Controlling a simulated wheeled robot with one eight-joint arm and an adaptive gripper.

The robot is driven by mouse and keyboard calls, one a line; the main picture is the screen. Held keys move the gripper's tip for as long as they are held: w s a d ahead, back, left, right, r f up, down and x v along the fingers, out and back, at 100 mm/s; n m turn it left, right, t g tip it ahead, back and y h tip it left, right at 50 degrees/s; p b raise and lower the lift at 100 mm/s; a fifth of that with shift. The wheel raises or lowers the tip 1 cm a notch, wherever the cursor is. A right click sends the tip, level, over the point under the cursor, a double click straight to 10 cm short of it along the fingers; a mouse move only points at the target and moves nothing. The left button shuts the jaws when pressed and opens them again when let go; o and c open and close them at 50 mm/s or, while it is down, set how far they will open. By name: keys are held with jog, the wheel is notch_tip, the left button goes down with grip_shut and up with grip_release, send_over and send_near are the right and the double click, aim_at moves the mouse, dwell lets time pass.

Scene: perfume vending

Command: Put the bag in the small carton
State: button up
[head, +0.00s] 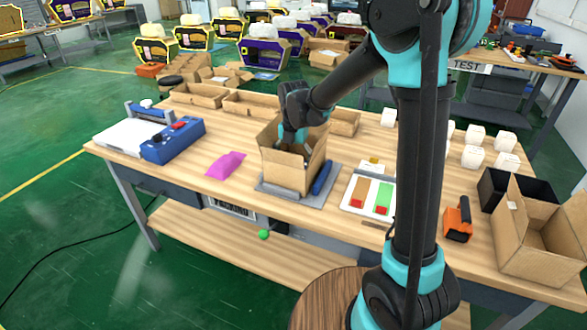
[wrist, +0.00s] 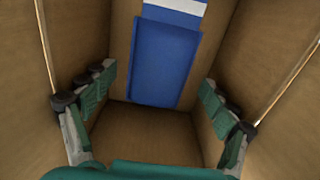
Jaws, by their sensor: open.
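The small carton (head: 285,170) stands open on a grey plate on the table in the head view. My gripper (head: 292,136) reaches down into it from above, and the carton walls hide its fingertips there. In the wrist view my gripper (wrist: 156,80) is open, fingers apart, with brown carton walls around it. A flat blue item with a white band (wrist: 165,60) is against the far wall between the fingers; I cannot tell exactly what it is. A magenta bag-like item (head: 225,164) lies flat on the table, left of the carton and apart from my gripper.
A blue and white machine (head: 172,142) stands at the left. A blue tool (head: 322,178) lies against the carton's right side. A larger open carton (head: 540,238), an orange tape tool (head: 458,220) and several white boxes stand at the right. Cardboard trays (head: 250,104) line the back.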

notch_tip(320, 180, up, 10)
jog(key=shift+r, duration=0.25)
dwell(0.3)
